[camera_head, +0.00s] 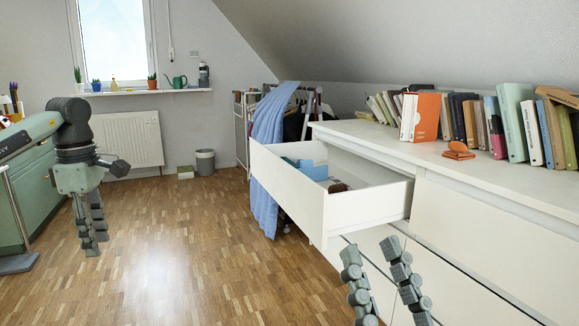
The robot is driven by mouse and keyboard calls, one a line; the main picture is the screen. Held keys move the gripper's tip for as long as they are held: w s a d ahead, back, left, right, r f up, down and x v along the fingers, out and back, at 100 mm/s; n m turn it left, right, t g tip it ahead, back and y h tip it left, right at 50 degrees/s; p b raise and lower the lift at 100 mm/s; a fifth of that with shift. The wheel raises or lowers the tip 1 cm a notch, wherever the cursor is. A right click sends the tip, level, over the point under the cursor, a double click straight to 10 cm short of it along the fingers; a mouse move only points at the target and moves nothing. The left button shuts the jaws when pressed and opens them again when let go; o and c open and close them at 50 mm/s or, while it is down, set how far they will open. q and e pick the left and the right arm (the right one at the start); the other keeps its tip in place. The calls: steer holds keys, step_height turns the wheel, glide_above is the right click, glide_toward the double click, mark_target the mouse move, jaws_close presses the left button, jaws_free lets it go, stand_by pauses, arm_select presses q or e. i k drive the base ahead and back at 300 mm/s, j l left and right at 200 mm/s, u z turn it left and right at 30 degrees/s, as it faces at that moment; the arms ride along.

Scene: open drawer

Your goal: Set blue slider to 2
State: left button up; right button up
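No blue slider or numbered scale can be made out in the head view. An open white drawer (365,208) juts out from the white dresser (480,215). Inside it are a light-blue box (313,170) and a dark brown item (338,187), partly hidden by the drawer walls. My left gripper (96,243) hangs fingers down at the far left, well away from the drawer; its fingers overlap in this view. My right gripper (371,246) points up in front of the dresser, below the open drawer. Its two fingers are apart with nothing between them.
Books (515,120) and an orange-brown item (458,150) stand on the dresser top. A blue cloth (268,130) hangs on a rack behind the drawer. A green cabinet (35,190) is at the left. The wooden floor (180,245) between is clear.

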mark_target(317, 172)
steer(key=i+j+z, duration=0.1)
steer(key=z, duration=0.4)
steer(key=i+j+z, duration=0.1)
steer(key=z, duration=0.35)
steer(key=j+z, duration=0.1)
steer(key=z, duration=0.4)
steer(key=i+j+z, duration=0.1)
steer(key=j+z, duration=0.25)
steer(key=j, duration=0.15)
steer(key=j+z, duration=0.4)
steer(key=j, duration=0.15)
steer(key=j+z, duration=0.2)
steer(key=j, duration=0.35)
steer(key=k+j+z, duration=0.2)
steer(key=j, duration=0.8)
steer(key=k+j, duration=0.15)
steer(key=j, duration=0.85)
steer(key=k+j+z, duration=0.1)
steer(key=j, duration=0.4)
steer(key=k+j, duration=0.15)
steer(key=j, duration=0.35)
